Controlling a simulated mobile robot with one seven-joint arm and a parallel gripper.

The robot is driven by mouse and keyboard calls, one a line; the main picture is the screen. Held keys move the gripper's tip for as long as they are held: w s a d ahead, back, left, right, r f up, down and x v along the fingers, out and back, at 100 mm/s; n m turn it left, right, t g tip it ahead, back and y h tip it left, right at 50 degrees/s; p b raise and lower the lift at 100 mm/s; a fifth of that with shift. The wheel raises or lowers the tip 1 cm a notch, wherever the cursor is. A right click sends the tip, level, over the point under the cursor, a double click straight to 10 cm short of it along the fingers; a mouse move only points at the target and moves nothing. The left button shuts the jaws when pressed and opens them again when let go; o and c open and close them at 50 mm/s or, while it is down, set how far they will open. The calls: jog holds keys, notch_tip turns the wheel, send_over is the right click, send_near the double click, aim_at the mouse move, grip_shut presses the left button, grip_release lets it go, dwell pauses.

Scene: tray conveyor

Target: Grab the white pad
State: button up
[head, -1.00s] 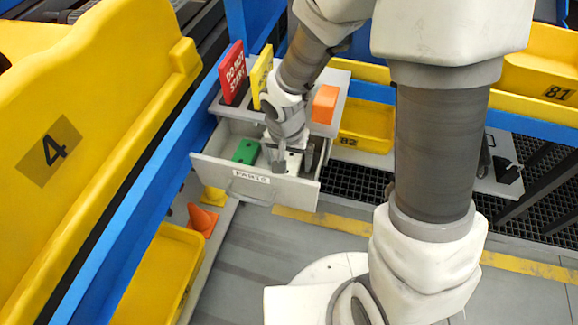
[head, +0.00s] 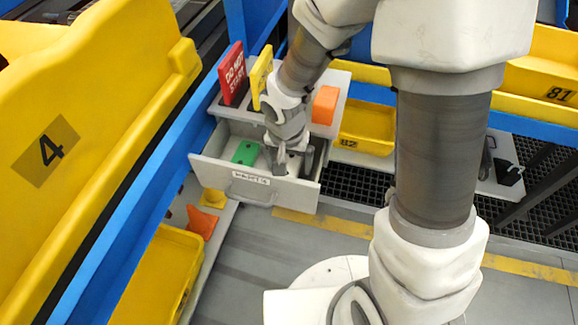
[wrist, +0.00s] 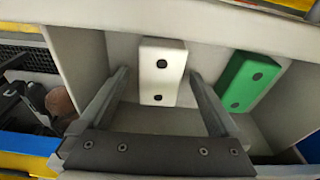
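The white pad (wrist: 163,80) with two dark round spots lies on the floor of the open drawer (head: 230,186). In the wrist view it sits in line with the gap between my fingers, with a little space on each side. My gripper (head: 295,165) is open and reaches down into the drawer; in the wrist view its two fingertips (wrist: 159,74) flank the pad. I cannot tell how far down the pad the tips reach. In the head view my gripper hides most of the pad.
A green pad (wrist: 247,82) lies in the drawer to the right of the white one in the wrist view. Drawer walls are close around. Behind stand a red sign (head: 232,73), a yellow sign (head: 261,72) and an orange block (head: 325,104).

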jog(key=c, duration=1.4)
jog(key=shift+r+p, duration=0.25)
jog(key=shift+p, duration=0.05)
jog(key=shift+c, duration=0.3)
